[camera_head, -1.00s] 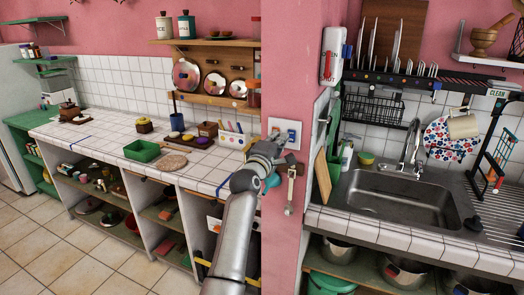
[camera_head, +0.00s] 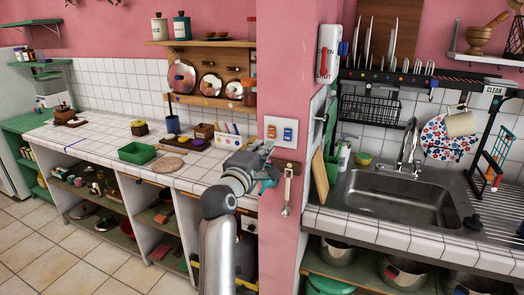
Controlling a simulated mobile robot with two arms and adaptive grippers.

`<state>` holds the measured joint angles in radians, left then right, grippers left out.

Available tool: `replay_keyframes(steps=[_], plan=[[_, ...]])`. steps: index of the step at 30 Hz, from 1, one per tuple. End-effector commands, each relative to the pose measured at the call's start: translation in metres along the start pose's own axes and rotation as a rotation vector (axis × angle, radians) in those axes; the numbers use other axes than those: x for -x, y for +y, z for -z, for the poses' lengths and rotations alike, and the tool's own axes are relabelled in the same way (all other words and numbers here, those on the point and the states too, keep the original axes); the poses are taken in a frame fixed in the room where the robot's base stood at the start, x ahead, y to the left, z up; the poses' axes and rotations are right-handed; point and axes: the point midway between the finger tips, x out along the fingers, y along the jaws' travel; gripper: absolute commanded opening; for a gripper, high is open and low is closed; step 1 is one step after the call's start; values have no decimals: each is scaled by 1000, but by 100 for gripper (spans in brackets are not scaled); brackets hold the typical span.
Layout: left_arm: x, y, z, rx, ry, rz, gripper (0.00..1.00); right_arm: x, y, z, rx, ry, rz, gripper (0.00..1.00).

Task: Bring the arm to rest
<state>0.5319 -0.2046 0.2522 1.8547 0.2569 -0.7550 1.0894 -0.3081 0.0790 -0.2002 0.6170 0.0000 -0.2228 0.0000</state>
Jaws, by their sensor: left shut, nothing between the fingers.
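My left arm rises from the bottom of the head view, in front of the counter end and close to the pink wall corner. My left gripper (camera_head: 262,158) is at its top, just below and left of the switch plate (camera_head: 281,132). It is shut and holds nothing. A teal part shows beside it. My right gripper is not in view.
The floor (camera_head: 70,258) at lower left is clear.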

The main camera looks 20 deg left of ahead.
Motion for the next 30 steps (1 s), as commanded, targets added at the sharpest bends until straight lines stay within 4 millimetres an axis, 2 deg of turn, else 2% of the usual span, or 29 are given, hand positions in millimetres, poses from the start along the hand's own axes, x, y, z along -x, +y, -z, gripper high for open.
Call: replay_keyframes(steps=[14,17,20,23,24,26,30], plan=[[1,0,0,0,0,1,0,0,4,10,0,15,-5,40],[-2,-16,-2,-20,-4,26,0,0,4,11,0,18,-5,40],[-6,-58,-9,-82,-18,95,0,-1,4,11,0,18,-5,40],[-6,-126,-20,-184,-46,199,0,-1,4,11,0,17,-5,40],[-3,-157,-24,-231,-60,245,0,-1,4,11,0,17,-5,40],[4,-203,-31,-300,-88,313,0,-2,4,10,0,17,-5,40],[34,-306,-44,-460,-164,459,0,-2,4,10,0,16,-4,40]])
